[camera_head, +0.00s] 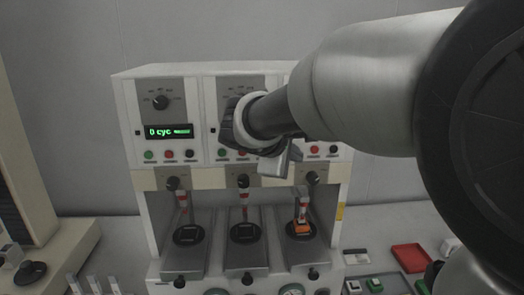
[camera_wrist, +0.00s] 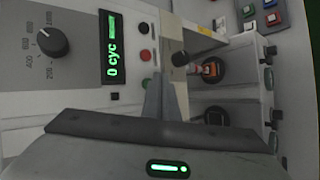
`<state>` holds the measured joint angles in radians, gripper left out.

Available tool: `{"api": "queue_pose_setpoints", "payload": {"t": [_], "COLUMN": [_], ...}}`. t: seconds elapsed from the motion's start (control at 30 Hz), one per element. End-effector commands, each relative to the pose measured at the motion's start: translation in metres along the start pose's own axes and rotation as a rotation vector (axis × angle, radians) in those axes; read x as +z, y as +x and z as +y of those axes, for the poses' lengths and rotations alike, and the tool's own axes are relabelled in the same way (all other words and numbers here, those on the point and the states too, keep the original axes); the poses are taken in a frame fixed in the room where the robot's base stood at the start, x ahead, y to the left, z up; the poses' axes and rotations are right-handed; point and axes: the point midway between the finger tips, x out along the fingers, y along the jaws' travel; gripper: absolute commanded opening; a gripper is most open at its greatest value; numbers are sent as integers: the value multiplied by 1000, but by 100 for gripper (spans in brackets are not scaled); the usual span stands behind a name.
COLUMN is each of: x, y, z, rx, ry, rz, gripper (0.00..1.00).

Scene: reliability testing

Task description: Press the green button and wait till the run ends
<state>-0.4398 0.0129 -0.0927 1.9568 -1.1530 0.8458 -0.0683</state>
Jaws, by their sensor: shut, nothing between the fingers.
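A test machine with side-by-side panels (camera_head: 166,86) stands against the wall. My gripper (camera_head: 274,166) is shut and empty, in front of the right panel's lower left. In the wrist view its fingertips (camera_wrist: 160,78) are close beside a green button (camera_wrist: 146,82); I cannot tell whether they touch it. A red button (camera_wrist: 145,55) and a black button (camera_wrist: 143,28) share that row. The nearby display (camera_wrist: 112,48) reads 0 cyc. In the head view, the left panel's display (camera_head: 169,131) also reads 0 cyc, above another green button (camera_head: 149,155). My arm hides the right display and green button there.
Three test stations lie below the panels; the right one holds an orange piece (camera_head: 302,226). A dial (camera_wrist: 53,40) sits above the display in the machine's own upright sense. A red tray (camera_head: 410,257) and small button boxes are on the table at right.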

Motion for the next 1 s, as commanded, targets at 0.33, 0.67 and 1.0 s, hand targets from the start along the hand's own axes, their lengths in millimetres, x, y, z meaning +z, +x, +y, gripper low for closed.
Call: {"api": "queue_pose_setpoints", "payload": {"t": [0.33, 0.67, 1.0], "x": [0, 0, -4], "y": [0, 1, 6], "z": [0, 0, 4], "rx": [0, 0, 0], "ry": [0, 0, 0], "rz": [0, 0, 0], "gripper": [0, 0, 0]}}
